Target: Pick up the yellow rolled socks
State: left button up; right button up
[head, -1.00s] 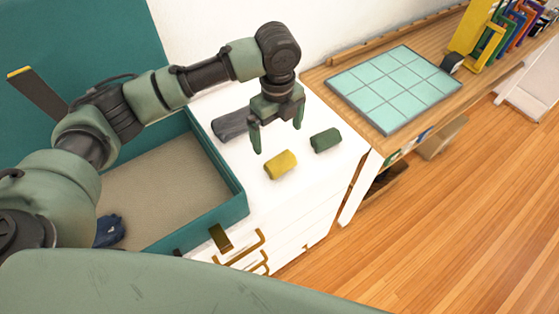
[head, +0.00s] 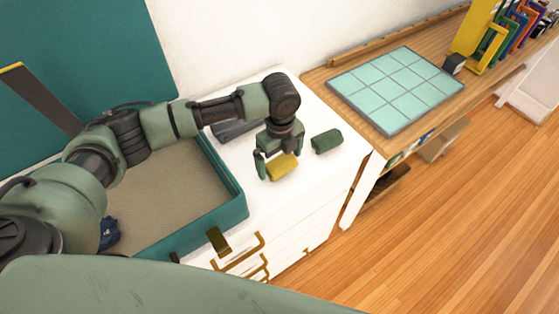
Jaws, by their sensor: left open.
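The yellow rolled socks (head: 283,168) lie on the white top of the dresser (head: 330,174), near its front edge. My left gripper (head: 277,172) is open and low over the socks, its fingers pointing down. One finger shows at the left of the socks. The other finger and the upper part of the socks are partly hidden by the gripper, and I cannot tell whether a finger touches them. My right gripper is not in view.
A dark green roll (head: 326,141) lies close to the right of the gripper. A dark grey roll (head: 236,130) lies behind my arm. An open teal suitcase (head: 238,205) stands at the left, with a dark blue item (head: 109,234) inside. A desk with a tiled mat (head: 395,88) stands at right.

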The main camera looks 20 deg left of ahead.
pick_arm(q)
jog(key=shift+f, duration=0.3)
jog(key=c, duration=1.4)
jog(key=shift+r, duration=0.1)
